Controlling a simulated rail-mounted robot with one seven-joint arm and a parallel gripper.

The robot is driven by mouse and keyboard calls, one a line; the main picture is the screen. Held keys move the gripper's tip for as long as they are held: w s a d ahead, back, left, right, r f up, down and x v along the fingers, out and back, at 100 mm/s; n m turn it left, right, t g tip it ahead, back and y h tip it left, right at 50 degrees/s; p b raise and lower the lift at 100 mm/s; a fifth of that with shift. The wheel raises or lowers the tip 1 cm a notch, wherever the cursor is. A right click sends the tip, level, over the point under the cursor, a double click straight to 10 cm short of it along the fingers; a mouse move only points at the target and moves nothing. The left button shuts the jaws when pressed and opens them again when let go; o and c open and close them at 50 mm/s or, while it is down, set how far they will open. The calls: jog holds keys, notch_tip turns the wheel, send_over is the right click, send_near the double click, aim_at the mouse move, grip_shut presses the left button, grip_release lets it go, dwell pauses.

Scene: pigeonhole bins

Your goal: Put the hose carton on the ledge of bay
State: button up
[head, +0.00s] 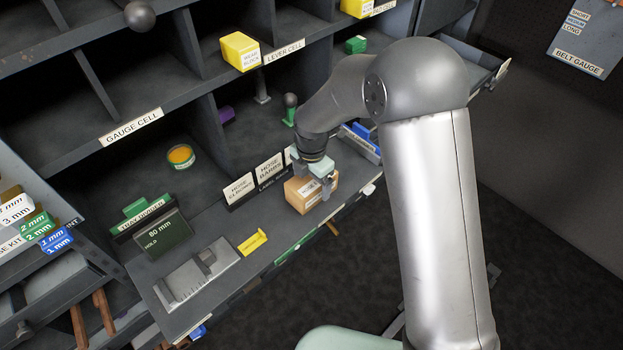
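The hose carton (298,199) is a small tan box with a white label. It sits at the front ledge (222,221) of the shelf, below the hose labels, and looks upright. My gripper (314,181) reaches down over the carton from above. One finger shows in front of the carton's right part and the other shows behind its top. The fingers straddle it closely, but I cannot tell whether they press on it. The carton's underside and far side are hidden.
On the ledge left of the carton are a yellow bracket (252,241), a grey caliper-like tool (198,272) and a dark green 80 mm block (166,234). Label plates (269,167) stand behind the carton. A yellow-topped tin (181,156) lies in the bay at left.

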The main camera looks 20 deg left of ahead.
notch_tip(320, 180, up, 12)
jog(key=b, duration=0.1)
jog(key=s+d+r+m, duration=0.3)
jog(key=d+m, duration=0.3)
jog(key=d, duration=0.2)
jog(key=s+d+r+m, duration=0.3)
jog(key=d+m, duration=0.3)
jog(key=d, duration=0.2)
jog(key=s+d+f+m, duration=0.1)
jog(key=s+d+m, duration=1.1)
jog(key=s+m, duration=0.3)
jog(key=shift+s+d+f+m+t, duration=0.3)
jog(key=shift+s+d+f+m, duration=0.1)
jog(key=shift+m, duration=0.8)
jog(key=shift+r, duration=0.1)
